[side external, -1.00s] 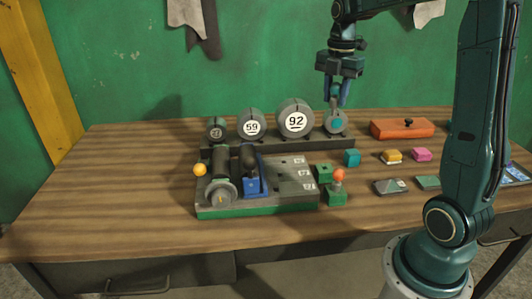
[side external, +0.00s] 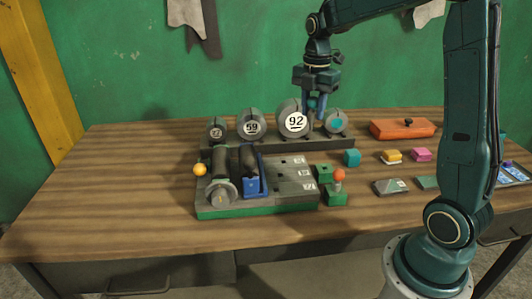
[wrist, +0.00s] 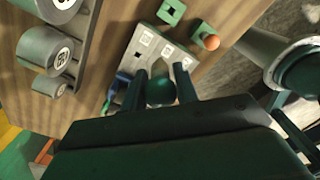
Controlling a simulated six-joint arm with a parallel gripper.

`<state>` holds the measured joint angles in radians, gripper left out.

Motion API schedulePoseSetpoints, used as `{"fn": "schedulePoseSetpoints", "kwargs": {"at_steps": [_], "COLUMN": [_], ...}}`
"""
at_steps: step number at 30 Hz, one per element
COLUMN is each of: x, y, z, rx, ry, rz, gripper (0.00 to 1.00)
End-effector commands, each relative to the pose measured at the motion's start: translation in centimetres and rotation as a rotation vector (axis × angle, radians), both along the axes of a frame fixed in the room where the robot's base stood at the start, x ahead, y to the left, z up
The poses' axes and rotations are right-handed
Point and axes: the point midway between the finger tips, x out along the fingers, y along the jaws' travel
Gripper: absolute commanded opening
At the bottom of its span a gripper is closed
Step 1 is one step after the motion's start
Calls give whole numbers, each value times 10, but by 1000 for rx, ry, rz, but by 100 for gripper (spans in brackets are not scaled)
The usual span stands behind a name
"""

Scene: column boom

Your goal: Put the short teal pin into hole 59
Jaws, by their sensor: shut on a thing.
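My gripper (side external: 317,108) is shut on the teal pin (wrist: 160,92), which shows as a dark teal rounded shape between the two fingers in the wrist view. In the side view the gripper hangs just right of the drum marked 92, above the rack's right end. The pin's lower end is hard to make out. The grey block on a green base (side external: 255,207) has holes with white number labels along its right side (side external: 304,173); I cannot read which label is 59. A drum marked 59 (side external: 251,128) stands on the rack.
The rack also holds drums marked 92 (side external: 294,122) and a smaller one at left (side external: 217,132). A blue clamp (side external: 252,184) and dark cylinders stand on the block. Green blocks, one with an orange ball (side external: 340,174), sit to its right. An orange box (side external: 402,128) lies at right.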

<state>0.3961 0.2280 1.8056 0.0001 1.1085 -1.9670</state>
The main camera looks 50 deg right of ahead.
Motion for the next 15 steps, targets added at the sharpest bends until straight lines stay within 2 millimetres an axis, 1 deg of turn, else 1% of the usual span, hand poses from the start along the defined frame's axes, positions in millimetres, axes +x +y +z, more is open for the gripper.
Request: {"fn": "schedulePoseSetpoints", "kwargs": {"at_steps": [1,3,9,12,15], "x": [7,14,30,34,37], "y": [12,27,64,75,82], "z": [-7,-16,-38,-45,-48], "rx": [1,1,0,0,0], "ry": [3,3,2,1,0], "rz": [7,7,5,3,1], "gripper": [7,7,7,7,7]}}
